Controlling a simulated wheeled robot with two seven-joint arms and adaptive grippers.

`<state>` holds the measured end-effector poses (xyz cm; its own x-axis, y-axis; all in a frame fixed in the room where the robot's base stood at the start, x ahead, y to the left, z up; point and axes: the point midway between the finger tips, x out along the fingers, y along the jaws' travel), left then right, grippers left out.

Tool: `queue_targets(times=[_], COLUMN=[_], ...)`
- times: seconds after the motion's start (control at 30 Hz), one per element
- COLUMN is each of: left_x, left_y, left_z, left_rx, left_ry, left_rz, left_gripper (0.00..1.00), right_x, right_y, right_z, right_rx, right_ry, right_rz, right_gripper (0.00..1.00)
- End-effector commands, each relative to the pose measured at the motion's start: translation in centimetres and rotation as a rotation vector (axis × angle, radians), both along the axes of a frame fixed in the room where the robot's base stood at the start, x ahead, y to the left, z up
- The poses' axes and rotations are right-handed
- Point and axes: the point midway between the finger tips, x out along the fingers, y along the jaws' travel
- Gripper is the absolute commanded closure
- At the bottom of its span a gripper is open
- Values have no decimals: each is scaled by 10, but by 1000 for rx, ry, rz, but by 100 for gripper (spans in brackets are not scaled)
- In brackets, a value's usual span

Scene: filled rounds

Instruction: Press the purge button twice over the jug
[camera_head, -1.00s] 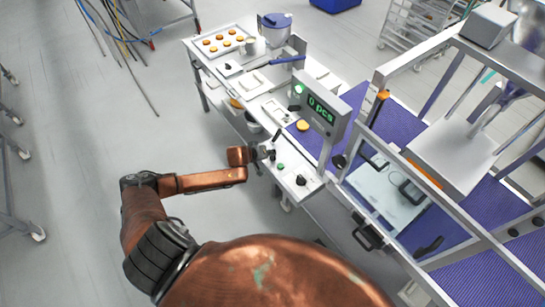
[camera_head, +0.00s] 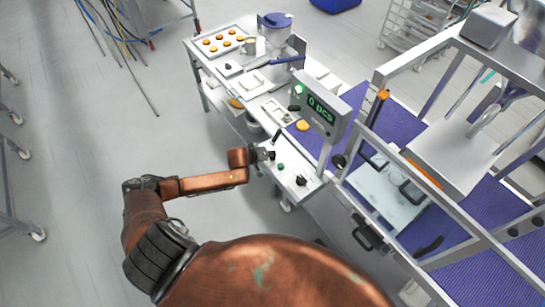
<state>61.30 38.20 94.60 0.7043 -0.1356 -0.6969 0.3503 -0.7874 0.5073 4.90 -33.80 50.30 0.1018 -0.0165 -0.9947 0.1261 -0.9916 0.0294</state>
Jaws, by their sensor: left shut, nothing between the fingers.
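My left gripper (camera_head: 269,155) is shut and empty at the left edge of the white control panel (camera_head: 291,184). A green button (camera_head: 281,167) sits on the panel just right of the fingers, with a black knob (camera_head: 301,180) further right. A dark lever (camera_head: 276,136) stands just beyond the gripper. I cannot tell which control is the purge button, or whether the fingertips touch the panel. My right gripper is not in view.
A grey display reading "0 pcs" (camera_head: 321,109) rises behind the panel. A tray of round filled pieces (camera_head: 220,41) lies at the far left of the table. A purple conveyor belt (camera_head: 399,118) and metal frame (camera_head: 440,184) stand right.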

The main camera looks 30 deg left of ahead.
Motion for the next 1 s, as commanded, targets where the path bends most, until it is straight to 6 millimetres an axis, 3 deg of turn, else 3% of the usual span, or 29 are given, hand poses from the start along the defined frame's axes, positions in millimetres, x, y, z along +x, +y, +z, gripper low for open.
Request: queue_targets(times=[1.0], left_x=[-1], left_y=[0], left_z=[-10], left_rx=[0], left_ry=[2], left_rz=[1], left_gripper=[100], right_x=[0], right_y=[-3], right_z=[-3], right_rx=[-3], right_ry=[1], right_rz=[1], right_gripper=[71])
